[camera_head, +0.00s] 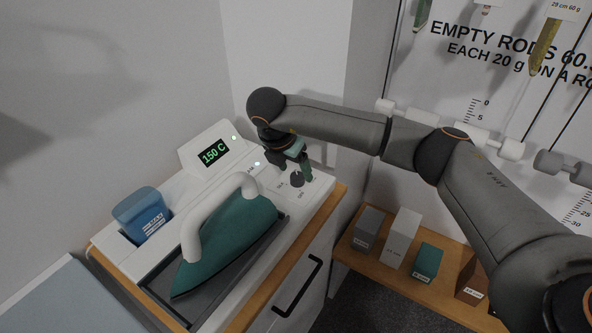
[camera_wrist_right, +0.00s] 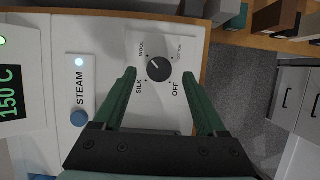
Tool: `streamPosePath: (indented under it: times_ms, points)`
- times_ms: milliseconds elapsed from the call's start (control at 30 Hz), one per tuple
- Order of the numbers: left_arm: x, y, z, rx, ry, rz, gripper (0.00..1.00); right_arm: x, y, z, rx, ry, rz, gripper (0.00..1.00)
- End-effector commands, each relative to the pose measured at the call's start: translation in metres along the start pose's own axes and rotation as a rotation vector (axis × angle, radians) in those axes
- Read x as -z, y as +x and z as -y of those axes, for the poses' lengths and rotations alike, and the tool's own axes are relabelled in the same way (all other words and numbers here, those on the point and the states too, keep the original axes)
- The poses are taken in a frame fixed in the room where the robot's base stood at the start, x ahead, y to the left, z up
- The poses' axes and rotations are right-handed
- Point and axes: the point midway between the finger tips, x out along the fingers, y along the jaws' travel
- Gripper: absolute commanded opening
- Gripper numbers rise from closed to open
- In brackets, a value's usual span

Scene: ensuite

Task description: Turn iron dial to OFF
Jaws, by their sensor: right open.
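The iron dial is a dark round knob (camera_wrist_right: 159,69) on a white panel, with WOOL, SILK and OFF printed around it and a fourth label too small to read. Its pale mark seems to point up-left, towards WOOL. The dial (camera_head: 297,180) also shows in the head view, at the right end of the iron station. My right gripper (camera_head: 294,168) is open above the dial. In the wrist view its two green fingers (camera_wrist_right: 159,77) lie either side of the knob, apart from it. I cannot tell their height above the panel. My left gripper is out of view.
A teal iron (camera_head: 232,245) with a white handle rests on a dark tray. A display (camera_head: 213,152) reads 150 C. A blue container (camera_head: 142,214) sits at the left. The STEAM button (camera_wrist_right: 79,118) is near the dial. A wooden shelf (camera_head: 400,278) with several blocks stands right.

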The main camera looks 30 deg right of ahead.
Motion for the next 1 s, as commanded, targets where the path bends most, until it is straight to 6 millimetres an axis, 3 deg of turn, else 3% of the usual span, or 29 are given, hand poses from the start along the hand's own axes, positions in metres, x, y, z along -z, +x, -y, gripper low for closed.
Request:
streamPosePath:
  times_ms: [200,533,1000]
  points:
    - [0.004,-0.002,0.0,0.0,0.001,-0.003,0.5,0.0,0.023,0.0,0.0,0.0,-0.001,0.74]
    - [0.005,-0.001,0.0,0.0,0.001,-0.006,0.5,0.0,0.027,0.0,-0.001,0.0,0.0,0.74]
    - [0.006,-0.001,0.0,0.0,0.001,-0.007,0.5,0.0,0.026,0.0,0.0,0.0,-0.001,0.22]
